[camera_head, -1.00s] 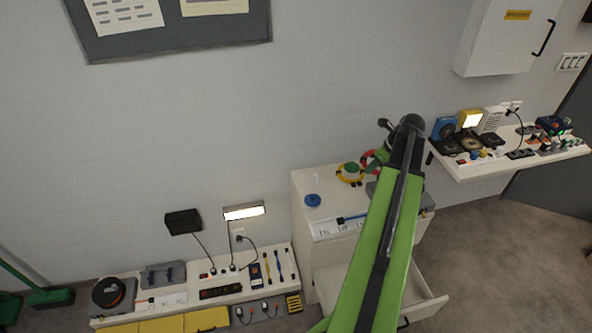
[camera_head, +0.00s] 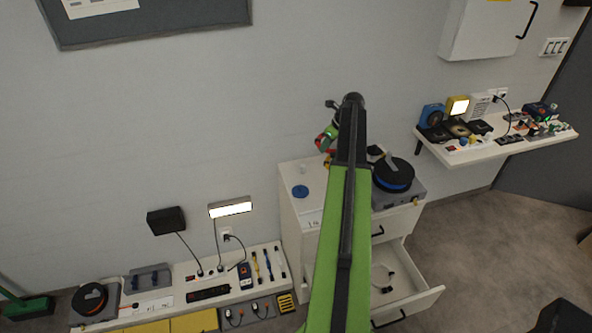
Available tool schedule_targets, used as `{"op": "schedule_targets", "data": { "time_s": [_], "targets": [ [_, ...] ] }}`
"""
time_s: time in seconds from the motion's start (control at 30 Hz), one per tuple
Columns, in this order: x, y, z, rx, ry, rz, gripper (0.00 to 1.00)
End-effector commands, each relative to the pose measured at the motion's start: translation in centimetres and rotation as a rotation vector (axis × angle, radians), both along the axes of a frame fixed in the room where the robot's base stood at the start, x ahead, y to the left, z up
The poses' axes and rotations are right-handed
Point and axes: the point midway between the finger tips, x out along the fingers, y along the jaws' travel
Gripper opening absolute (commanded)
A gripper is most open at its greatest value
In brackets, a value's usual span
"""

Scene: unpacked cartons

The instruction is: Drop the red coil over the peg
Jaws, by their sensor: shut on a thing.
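The red coil (camera_head: 322,142) shows in part just left of my arm, over the back of the white cabinet's top. My gripper (camera_head: 329,136) is shut on the coil; my arm hides much of the gripper and coil. A small pale upright post (camera_head: 302,169), which looks like the peg, stands at the back left of the cabinet top. The coil is right of and above it in the picture, apart from it. A flat blue disc (camera_head: 300,191) lies in front of the post.
A wall shelf (camera_head: 470,156) with small devices is farther right. A low bench (camera_head: 150,310) stands left.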

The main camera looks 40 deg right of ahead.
Motion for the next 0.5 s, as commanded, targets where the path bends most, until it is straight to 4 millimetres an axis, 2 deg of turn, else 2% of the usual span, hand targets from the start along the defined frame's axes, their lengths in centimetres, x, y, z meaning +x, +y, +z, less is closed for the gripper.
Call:
{"op": "schedule_targets", "data": {
  "time_s": [0.03, 0.2, 0.33, 0.5],
  "targets": [
    [2.2, 0.1, -3.0, -0.001, 0.0, 0.02, 0.0],
    [7.3, 2.4, -7.1, -0.002, 0.0, 0.086, 0.0],
    [9.3, 4.3, -8.8, -0.002, 0.0, 0.12, 0.0],
    [10.2, 5.5, -9.4, -0.003, 0.0, 0.137, 0.0]
  ]
}}
